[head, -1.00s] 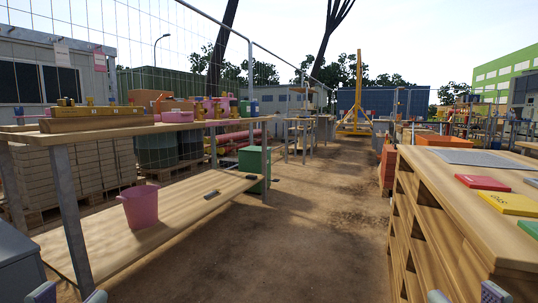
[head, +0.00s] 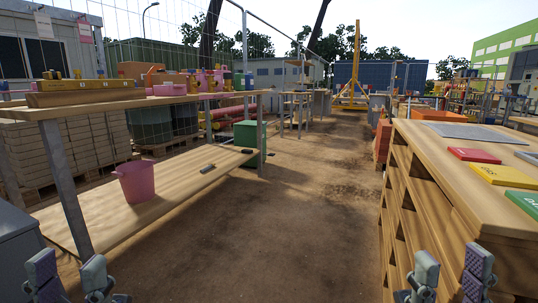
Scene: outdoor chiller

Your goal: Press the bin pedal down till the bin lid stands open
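A green box-shaped container (head: 246,134) stands on the ground by the far end of the left wooden table; it may be the bin, but I cannot tell. The table partly hides it, and no pedal can be made out. A pink open-topped bucket (head: 135,182) stands on the table's low shelf. A grey box (head: 18,255) is cut off at the lower left edge. My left gripper (head: 70,277) is at the lower left, fingers apart and empty. My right gripper (head: 451,277) is at the lower right, fingers apart and empty, in front of the right shelf unit.
The left table's low shelf (head: 100,213) holds two small dark items. At right, a wooden shelf unit (head: 410,150) carries red, yellow and green flat books and a grey sheet. A clear dirt lane (head: 300,220) runs between them. A yellow frame (head: 355,75) stands far off.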

